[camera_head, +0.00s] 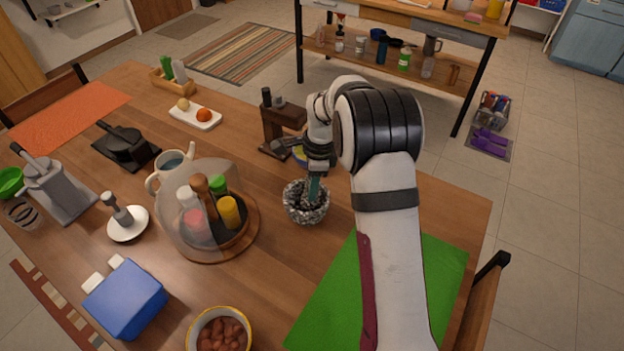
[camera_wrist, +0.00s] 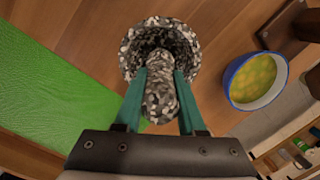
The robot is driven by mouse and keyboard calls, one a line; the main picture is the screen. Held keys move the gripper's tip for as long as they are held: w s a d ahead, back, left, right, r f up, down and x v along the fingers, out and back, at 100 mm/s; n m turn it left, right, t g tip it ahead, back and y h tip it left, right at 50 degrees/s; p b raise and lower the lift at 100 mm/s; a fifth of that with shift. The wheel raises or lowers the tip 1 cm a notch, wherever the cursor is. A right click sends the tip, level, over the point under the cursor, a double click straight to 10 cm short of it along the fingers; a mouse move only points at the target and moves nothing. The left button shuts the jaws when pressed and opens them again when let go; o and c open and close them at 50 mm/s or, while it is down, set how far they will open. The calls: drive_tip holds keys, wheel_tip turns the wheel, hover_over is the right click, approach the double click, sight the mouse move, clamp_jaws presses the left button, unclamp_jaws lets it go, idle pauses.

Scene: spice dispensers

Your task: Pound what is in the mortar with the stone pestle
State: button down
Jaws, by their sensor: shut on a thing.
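The speckled grey stone mortar (camera_head: 303,211) stands on the wooden table, left of the green mat. It also shows in the wrist view (camera_wrist: 128,62). My gripper (camera_head: 314,188) is over the mortar. In the wrist view its two teal fingers (camera_wrist: 161,92) are shut on the speckled stone pestle (camera_wrist: 161,95), one on each side. The pestle's far end reaches into or over the mortar's mouth; I cannot tell whether it touches the bottom. What lies in the mortar is hidden by the pestle and shadow.
A blue-rimmed bowl with yellow contents (camera_wrist: 256,80) stands close beside the mortar. A glass dome over spice bottles (camera_head: 208,215) is left of it. A brown stand (camera_head: 280,125) is behind. The green mat (camera_head: 440,265) is bare where visible.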

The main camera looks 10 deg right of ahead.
drive_tip(key=shift+f, duration=0.55)
drive_tip(key=shift+w+a+r, duration=0.1)
drive_tip(key=shift+a+r, duration=0.2)
drive_tip(key=shift+r, duration=0.5)
drive_tip(key=shift+a+r, duration=0.25)
drive_tip(key=shift+r, duration=0.55)
drive_tip(key=shift+f, duration=1.6)
drive_tip(key=shift+s+d+r, duration=0.1)
drive_tip(key=shift+s+r, duration=0.15)
drive_tip(key=shift+r, duration=0.55)
drive_tip(key=shift+s+d+r, duration=0.1)
drive_tip(key=shift+s+r, duration=0.15)
drive_tip(key=shift+r, duration=0.5)
